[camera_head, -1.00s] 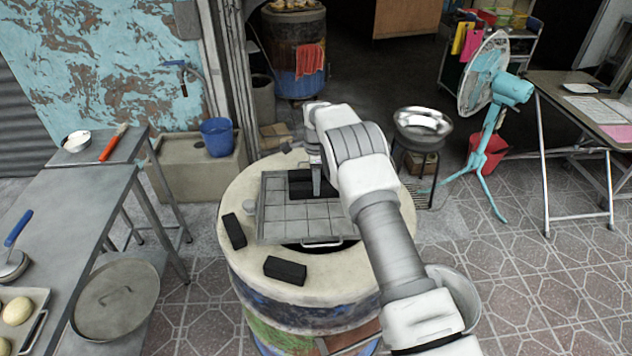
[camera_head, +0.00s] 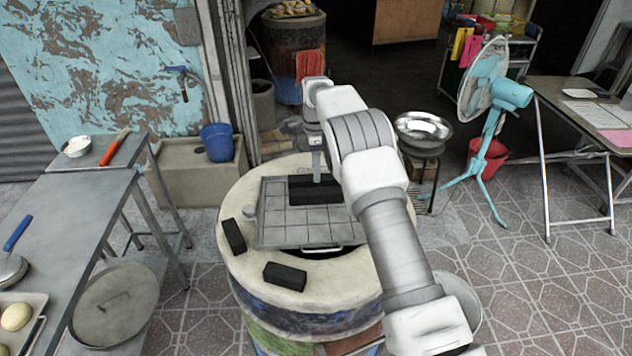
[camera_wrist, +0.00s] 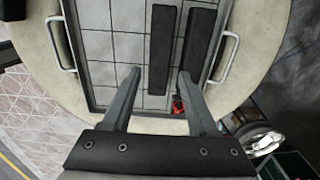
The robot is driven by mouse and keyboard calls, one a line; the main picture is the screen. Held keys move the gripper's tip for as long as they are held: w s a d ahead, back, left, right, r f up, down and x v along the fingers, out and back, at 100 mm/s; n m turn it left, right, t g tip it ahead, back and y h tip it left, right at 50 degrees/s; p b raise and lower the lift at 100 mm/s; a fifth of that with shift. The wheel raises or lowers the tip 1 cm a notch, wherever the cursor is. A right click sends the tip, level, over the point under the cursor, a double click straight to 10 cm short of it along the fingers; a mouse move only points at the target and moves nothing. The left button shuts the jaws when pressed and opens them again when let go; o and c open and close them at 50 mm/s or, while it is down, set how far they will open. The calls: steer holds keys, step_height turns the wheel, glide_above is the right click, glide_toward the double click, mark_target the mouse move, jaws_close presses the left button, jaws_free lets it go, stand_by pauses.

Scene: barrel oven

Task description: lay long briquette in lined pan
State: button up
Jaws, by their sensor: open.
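The pan (camera_head: 283,236), lined with pale square tiles, sits on top of the barrel oven; it also shows in the wrist view (camera_wrist: 95,60). Two long black briquettes lie side by side at the pan's far side: the front one (camera_head: 310,197) is on the tiles, and it shows in the wrist view (camera_wrist: 162,55). The other (camera_wrist: 199,40) lies close beside it near the pan wall. My gripper (camera_head: 316,174) is open and empty above them. In the wrist view its fingertips (camera_wrist: 159,72) appear on either side of the first briquette; contact is unclear.
Two short black briquettes lie on the oven rim, one at left (camera_head: 233,235) and one in front (camera_head: 285,276). A small pale cup (camera_head: 250,211) stands by the pan's left edge. A metal table (camera_head: 70,215) is left. A steel bowl (camera_head: 423,126) stands behind right.

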steer(key=s+d+r+n+t, duration=0.1)
steer(key=s+d+r+n, duration=0.15)
steer(key=r, duration=0.65)
steer(key=s+d+r+n, duration=0.1)
steer(key=s+d+r, duration=0.15)
steer(key=r, duration=0.55)
steer(key=s+d+r+n+t, duration=0.1)
steer(key=s+d+r+n, duration=0.1)
steer(key=s+r, duration=0.35)
steer(key=s+d+r+n+t, duration=0.1)
steer(key=s+d+r+n, duration=0.25)
steer(key=s, duration=0.35)
steer(key=s+d+f+n+t, duration=0.1)
steer(key=s+n, duration=0.3)
steer(key=s, duration=0.8)
steer(key=s+d+f+n+t, duration=0.1)
steer(key=s+n, duration=0.3)
steer(key=s, duration=0.9)
steer(key=shift+s+d+f+t, duration=0.3)
steer(key=shift+d+f, duration=0.1)
steer(key=shift+d, duration=0.2)
